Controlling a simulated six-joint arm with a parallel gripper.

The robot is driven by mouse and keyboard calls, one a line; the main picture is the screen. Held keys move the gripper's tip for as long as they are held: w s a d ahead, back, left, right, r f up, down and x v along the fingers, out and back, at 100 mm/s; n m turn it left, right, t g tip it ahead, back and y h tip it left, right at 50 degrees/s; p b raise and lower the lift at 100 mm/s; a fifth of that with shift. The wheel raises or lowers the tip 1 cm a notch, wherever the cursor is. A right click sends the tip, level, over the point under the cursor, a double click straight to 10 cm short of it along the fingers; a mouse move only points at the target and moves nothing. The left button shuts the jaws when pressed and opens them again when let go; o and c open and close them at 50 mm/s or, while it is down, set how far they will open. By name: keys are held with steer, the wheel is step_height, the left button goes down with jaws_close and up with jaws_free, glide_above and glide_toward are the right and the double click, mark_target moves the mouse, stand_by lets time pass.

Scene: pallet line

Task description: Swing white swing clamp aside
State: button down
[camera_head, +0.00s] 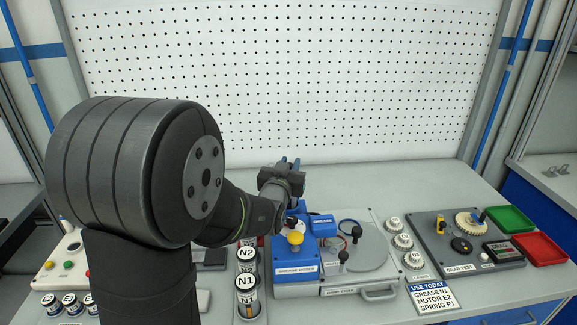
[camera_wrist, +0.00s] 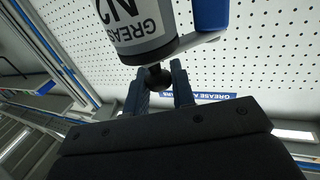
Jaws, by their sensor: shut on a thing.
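In the wrist view, the white swing clamp (camera_wrist: 190,47) shows as a pale arm beside a grease cartridge (camera_wrist: 135,30) with a white label reading GREASE. A dark round knob (camera_wrist: 155,77) sits at the near end of the clamp. My gripper (camera_wrist: 161,75) has its two blue-grey fingers on either side of this knob and is shut on it. In the head view, my gripper (camera_head: 289,168) is above the back of the blue grease station (camera_head: 296,272). The clamp is hard to make out there, mostly hidden by my arm and the station.
A yellow knob (camera_head: 295,238) stands on the blue station. Grease cans (camera_head: 246,282) stand in a rack to its left. A gear test board (camera_head: 465,248) and red tray (camera_head: 540,249) are further right.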

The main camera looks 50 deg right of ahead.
steer(key=shift+d+r+n+t+y, duration=0.1)
steer(key=shift+d+n+t+y, duration=0.25)
steer(key=shift+t, duration=0.25)
steer(key=shift+a, duration=0.1)
steer(key=c, duration=1.3)
jaws_free()
steer(key=v, duration=1.7)
steer(key=shift+s+a, duration=0.1)
steer(key=shift+a, duration=0.1)
steer(key=shift+d, duration=0.1)
steer(key=x, duration=1.7)
steer(key=shift+d, duration=0.1)
